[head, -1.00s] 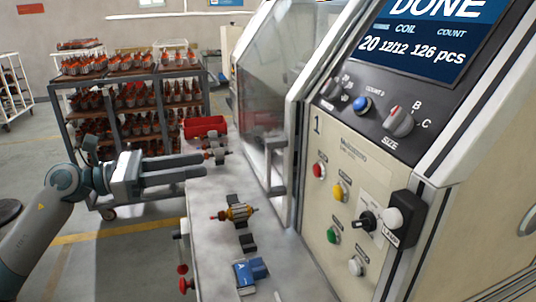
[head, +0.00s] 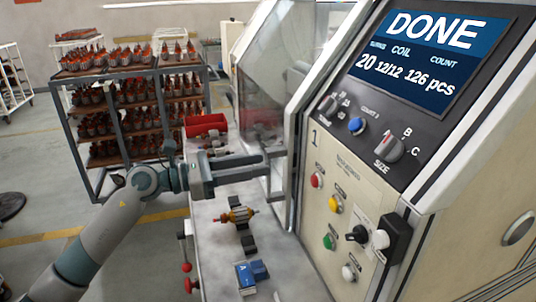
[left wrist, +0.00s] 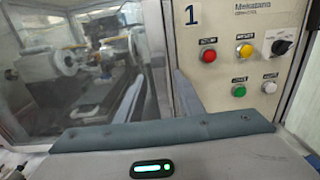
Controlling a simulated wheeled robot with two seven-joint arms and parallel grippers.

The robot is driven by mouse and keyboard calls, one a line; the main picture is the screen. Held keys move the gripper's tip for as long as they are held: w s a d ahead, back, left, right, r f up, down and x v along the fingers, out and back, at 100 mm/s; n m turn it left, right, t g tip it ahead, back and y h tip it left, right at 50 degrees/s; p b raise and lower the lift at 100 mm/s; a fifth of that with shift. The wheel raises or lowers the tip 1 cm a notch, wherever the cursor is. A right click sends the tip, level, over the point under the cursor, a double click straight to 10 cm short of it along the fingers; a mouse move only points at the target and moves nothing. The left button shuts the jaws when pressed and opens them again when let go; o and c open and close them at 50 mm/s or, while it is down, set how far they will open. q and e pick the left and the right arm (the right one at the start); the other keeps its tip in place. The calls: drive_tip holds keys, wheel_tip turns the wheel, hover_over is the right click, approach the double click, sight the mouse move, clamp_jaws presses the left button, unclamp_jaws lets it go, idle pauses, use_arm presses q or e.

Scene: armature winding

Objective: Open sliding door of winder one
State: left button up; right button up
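Winder one is the cream machine with the "1" label and a screen reading DONE. Its sliding door (head: 262,95) is a clear panel in a light frame, and it looks closed. The door also shows in the left wrist view (left wrist: 50,95), with the winding parts behind it. The upright door handle (head: 279,165) is on the door's right side, partly hidden by my fingers. My left gripper (head: 274,164) is open, its two fingers pointing right with their tips at the handle. I cannot tell whether they touch it. My right gripper is not in view.
A control panel with coloured buttons (head: 334,204) and a black switch is right of the door. On the bench ledge (head: 213,265) lie an armature (head: 237,215) on a holder and a blue block (head: 251,273). A red bin (head: 205,125) and a loaded rack (head: 130,105) stand behind.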

use_arm(q)
drive_tip(key=shift+p+x, duration=0.6)
drive_tip(key=shift+x, duration=1.35)
clamp_jaws()
